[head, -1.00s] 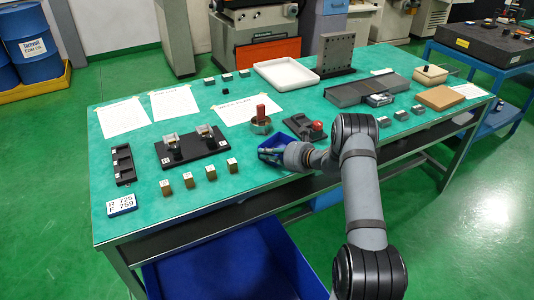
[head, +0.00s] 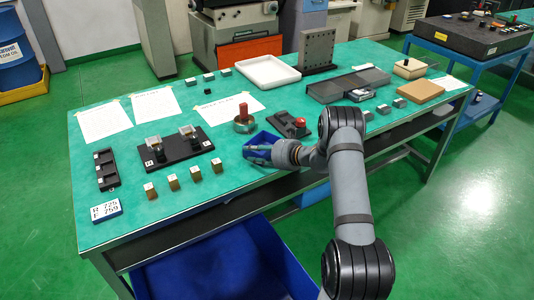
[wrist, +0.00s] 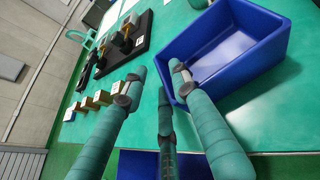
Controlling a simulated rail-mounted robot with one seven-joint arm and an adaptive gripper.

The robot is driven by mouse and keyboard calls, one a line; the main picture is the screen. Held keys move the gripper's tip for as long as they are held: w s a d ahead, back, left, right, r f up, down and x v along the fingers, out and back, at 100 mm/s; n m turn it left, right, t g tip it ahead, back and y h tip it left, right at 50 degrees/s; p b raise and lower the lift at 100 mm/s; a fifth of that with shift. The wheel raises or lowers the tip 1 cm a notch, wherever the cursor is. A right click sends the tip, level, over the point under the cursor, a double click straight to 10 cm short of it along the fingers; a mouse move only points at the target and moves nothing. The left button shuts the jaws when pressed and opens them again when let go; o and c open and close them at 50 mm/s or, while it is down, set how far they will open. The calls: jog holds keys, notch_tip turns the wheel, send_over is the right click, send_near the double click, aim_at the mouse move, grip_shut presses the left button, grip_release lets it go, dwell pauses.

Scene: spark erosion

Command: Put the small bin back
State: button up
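The small blue bin (head: 264,142) stands on the green table near its front edge. In the wrist view the small bin (wrist: 222,45) fills the upper right, its open top showing an empty inside. My gripper (head: 257,150) is at the bin's near left side in the head view. In the wrist view my gripper's fingers (wrist: 158,78) are spread apart. The right finger overlaps the bin's left rim; the other two are outside the bin, over the table. I cannot tell whether the right finger touches the wall. The fingers hide part of the bin in the head view.
A large blue bin (head: 225,265) is below the table's front edge. Several brass blocks (head: 173,183) and a black fixture (head: 178,150) stand left of my gripper.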

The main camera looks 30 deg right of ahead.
jog(key=b+v, duration=0.1)
jog(key=v, duration=0.9)
jog(key=shift+s, duration=0.25)
jog(key=shift+d, duration=0.15)
